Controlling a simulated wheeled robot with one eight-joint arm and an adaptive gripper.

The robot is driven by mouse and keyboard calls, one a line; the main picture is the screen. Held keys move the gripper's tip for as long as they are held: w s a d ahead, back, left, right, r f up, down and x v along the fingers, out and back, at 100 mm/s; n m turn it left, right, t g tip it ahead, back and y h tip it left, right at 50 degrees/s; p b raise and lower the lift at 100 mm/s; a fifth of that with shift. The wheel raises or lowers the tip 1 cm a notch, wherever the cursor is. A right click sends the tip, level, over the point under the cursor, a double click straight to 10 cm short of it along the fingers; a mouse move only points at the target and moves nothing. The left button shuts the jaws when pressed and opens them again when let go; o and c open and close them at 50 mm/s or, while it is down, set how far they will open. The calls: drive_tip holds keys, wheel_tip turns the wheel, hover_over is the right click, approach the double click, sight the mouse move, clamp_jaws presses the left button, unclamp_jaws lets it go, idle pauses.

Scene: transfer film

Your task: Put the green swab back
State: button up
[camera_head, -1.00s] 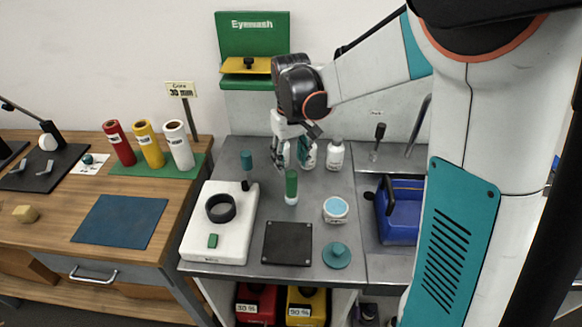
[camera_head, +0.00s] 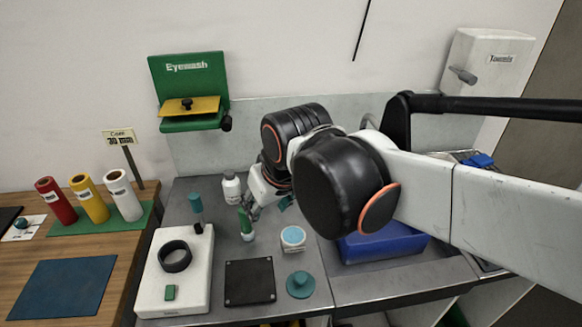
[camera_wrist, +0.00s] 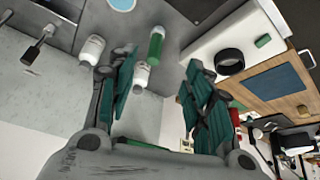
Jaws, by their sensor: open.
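The green swab, which I take to be the green piece (camera_head: 245,222) with a white lower end, stands on the grey bench in front of my gripper. Its green body (camera_wrist: 156,45) also shows in the wrist view, in the gap between the fingers and beyond their tips. My gripper (camera_head: 254,206) is open and low behind the swab, partly covered by my arm. Its spread teal-padded fingers (camera_wrist: 158,75) show in the wrist view with nothing held. A teal-topped piece (camera_head: 196,203) stands left of the swab.
A white bottle (camera_head: 231,188) stands close left of my gripper. A white device with a black ring (camera_head: 174,257), a black plate (camera_head: 250,283), a blue-topped jar (camera_head: 293,238) and a teal knobbed disc (camera_head: 300,285) lie in front. A blue bin (camera_head: 380,246) is at right.

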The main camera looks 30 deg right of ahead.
drive_tip(key=shift+t, duration=0.9)
drive_tip(key=shift+s+f, duration=0.2)
drive_tip(key=shift+s, duration=0.95)
drive_tip(key=shift+s+f, duration=0.2)
drive_tip(key=shift+s, duration=0.95)
